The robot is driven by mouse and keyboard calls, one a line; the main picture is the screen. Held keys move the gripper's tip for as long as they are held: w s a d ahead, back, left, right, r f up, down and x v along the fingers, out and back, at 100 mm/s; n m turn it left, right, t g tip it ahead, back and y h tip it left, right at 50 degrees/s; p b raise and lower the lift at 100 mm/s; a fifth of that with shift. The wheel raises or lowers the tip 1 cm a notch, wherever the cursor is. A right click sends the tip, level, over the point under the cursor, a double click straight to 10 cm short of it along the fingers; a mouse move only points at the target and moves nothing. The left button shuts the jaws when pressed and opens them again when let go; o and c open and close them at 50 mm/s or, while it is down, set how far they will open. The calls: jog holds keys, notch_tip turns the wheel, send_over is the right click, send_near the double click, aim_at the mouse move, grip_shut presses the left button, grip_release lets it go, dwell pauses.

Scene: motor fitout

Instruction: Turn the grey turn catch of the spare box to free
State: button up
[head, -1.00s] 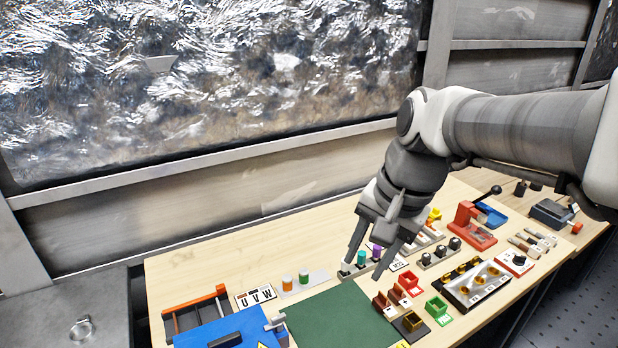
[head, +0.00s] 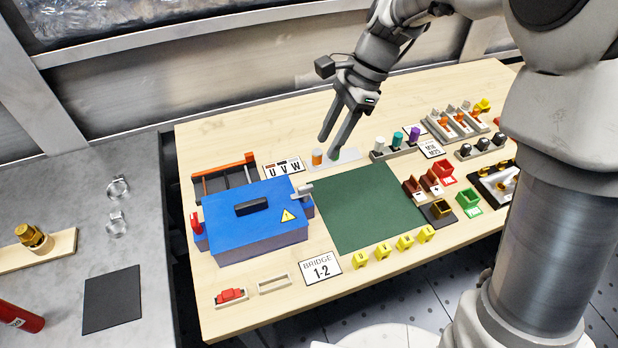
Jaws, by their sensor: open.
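The blue box (head: 240,232), the only box here with a grey catch, stands shut at the left of the wooden table, with a dark handle and a yellow warning label on its lid. The grey turn catch (head: 303,190) is at the lid's right edge, its arm seeming to reach over the lid. A red catch (head: 195,222) is at the box's left side. My gripper (head: 331,145) is open and empty, fingers pointing down, behind and to the right of the grey catch and apart from it. Its fingertips overlap the orange and green pegs' strip in the picture.
A green mat (head: 365,208) lies bare right of the box. Behind are an orange peg (head: 317,157), a U V W card (head: 284,168) and an orange-edged rack (head: 222,180). Yellow blocks (head: 405,242) and a BRIDGE card (head: 320,268) lie in front.

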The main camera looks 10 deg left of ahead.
aim_at(306, 186)
jog(key=b+x, duration=0.1)
jog(key=x, duration=1.1)
jog(key=shift+f, duration=0.15)
jog(key=shift+d, duration=0.1)
grip_shut()
